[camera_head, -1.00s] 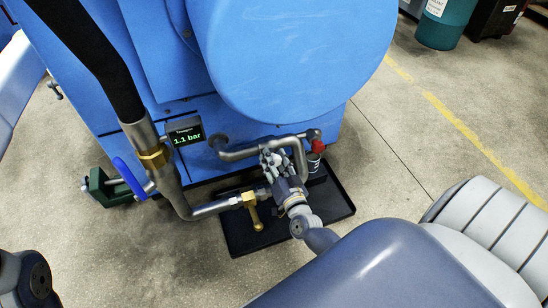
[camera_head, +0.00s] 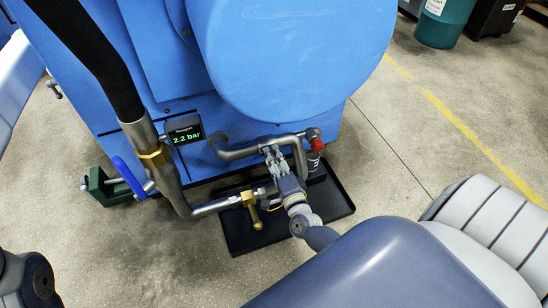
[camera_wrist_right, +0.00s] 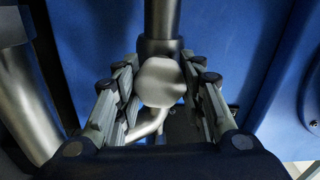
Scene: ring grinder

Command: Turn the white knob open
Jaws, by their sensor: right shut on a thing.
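The white knob (camera_wrist_right: 160,82) is pale and rounded, in front of a dark collar on a grey pipe in the right wrist view. My right gripper (camera_wrist_right: 160,72) is shut on it, one finger on each side. In the head view my right gripper (camera_head: 272,160) reaches in at the bent grey pipes below the blue machine, and its fingers hide the knob. A small display (camera_head: 185,131) on the machine reads 2.2 bar. My left gripper is out of view.
A brass valve with a yellow lever (camera_head: 252,209) sits just left of my right gripper. A red knob (camera_head: 313,134) is close on the right. A black tray (camera_head: 240,238) lies below.

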